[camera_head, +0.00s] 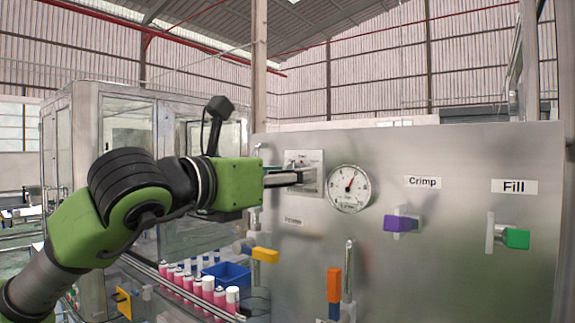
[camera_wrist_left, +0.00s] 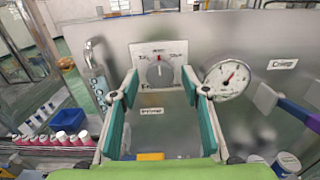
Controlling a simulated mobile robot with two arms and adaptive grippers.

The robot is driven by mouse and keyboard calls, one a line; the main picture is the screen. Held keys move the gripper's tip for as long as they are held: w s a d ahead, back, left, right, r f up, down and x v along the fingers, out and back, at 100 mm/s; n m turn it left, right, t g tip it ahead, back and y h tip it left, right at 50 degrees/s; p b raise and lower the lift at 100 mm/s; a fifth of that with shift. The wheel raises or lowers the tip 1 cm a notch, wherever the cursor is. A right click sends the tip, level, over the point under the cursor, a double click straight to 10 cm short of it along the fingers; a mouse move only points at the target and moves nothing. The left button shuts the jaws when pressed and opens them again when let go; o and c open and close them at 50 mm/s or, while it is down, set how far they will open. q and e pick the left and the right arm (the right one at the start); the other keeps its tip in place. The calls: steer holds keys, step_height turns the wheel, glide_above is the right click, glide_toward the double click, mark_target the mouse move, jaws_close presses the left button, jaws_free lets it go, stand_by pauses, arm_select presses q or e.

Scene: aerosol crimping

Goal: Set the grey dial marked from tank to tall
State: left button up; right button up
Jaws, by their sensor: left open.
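The grey dial (camera_wrist_left: 160,72) sits on a white square plate (camera_wrist_left: 149,51) on the steel panel. Its knob looks turned roughly upward, with a small red mark at the top. Words stand around it at upper left, upper right and lower left, too small to read surely. My left gripper (camera_wrist_left: 160,92) is open, its teal-padded fingers to either side below the dial, with nothing between them. In the head view my left gripper (camera_head: 298,177) is in front of the plate (camera_head: 308,158) and hides the dial. Whether it touches is unclear. My right gripper is not in view.
A round gauge (camera_head: 349,189) is just right of the dial plate. Purple (camera_head: 401,223), green (camera_head: 517,239), orange (camera_head: 334,285) and yellow (camera_head: 265,255) handles stick out from the panel. Pink cans (camera_head: 208,290) and a blue bin (camera_head: 228,274) stand lower left.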

arm_select(q)
steer(key=shift+w+d, duration=0.1)
steer(key=c, duration=1.1)
steer(key=shift+n+b, duration=4.5)
steer(key=shift+b, duration=1.3)
steer(key=o, duration=1.1)
